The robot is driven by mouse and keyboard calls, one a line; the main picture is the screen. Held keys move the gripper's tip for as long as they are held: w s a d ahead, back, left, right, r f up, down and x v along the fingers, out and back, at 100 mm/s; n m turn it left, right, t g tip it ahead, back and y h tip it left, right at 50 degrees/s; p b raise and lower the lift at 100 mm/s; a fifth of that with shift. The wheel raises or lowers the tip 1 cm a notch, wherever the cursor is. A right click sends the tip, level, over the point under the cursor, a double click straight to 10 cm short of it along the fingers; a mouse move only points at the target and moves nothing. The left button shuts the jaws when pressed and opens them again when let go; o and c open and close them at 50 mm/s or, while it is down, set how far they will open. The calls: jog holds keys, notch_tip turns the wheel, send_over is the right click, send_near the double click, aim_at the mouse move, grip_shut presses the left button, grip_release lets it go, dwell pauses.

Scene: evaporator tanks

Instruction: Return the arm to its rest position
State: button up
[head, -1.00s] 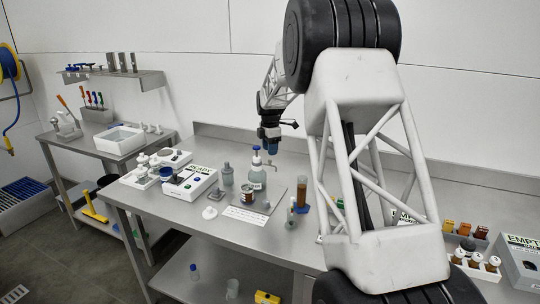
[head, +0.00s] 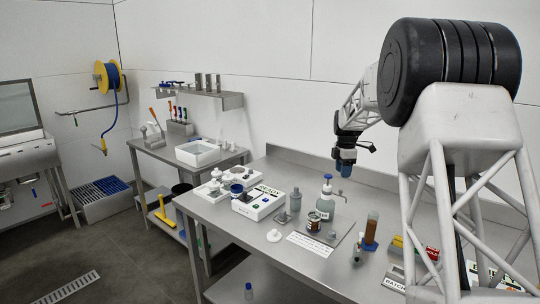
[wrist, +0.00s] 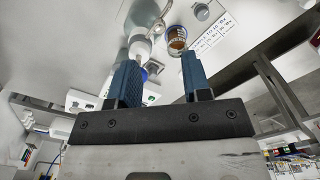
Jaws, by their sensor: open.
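My arm stands at the right of the head view, with its black joint and white lattice link close to the camera. My gripper (head: 345,168) hangs fingers-down above the back of the steel bench (head: 222,213), clear of the things on it. In the wrist view its two blue fingers (wrist: 156,82) are apart, with nothing held between them. Beyond the fingertips are a bottle (wrist: 140,46) and a jar with amber contents (wrist: 177,39). In the head view these are the blue-topped bottle (head: 326,202) and the small jar (head: 313,222).
A white device reading READY (head: 258,203) stands left of the bottle. A brown-filled tube (head: 371,229) stands to its right. A wall shelf (head: 207,97) and a side bench with a white basin (head: 198,153) are at the left. Air around the gripper looks free.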

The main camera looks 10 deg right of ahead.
jog(key=s+a+r+m, duration=0.3)
jog(key=s+a, duration=0.2)
jog(key=s, duration=0.5)
jog(key=s+a+r+m+t, duration=0.1)
jog(key=s+a+r+m, duration=0.25)
jog(key=s, duration=0.55)
jog(key=s+a+r+m, duration=0.3)
jog(key=s+a+r, duration=0.15)
jog(key=s, duration=0.55)
jog(key=s+a+f+m, duration=0.2)
jog(key=s+m, duration=0.1)
jog(key=s, duration=0.6)
jog(key=s+a+f+m+t, duration=0.1)
jog(key=s+a+f+m, duration=0.2)
jog(key=s, duration=0.7)
jog(key=s+a+f+m, duration=0.2)
jog(key=s+f+m, duration=0.1)
jog(key=s, duration=0.7)
jog(key=shift+s+a+f+t, duration=0.15)
jog(key=shift+s+a+t, duration=0.05)
jog(key=shift+a+t, duration=0.1)
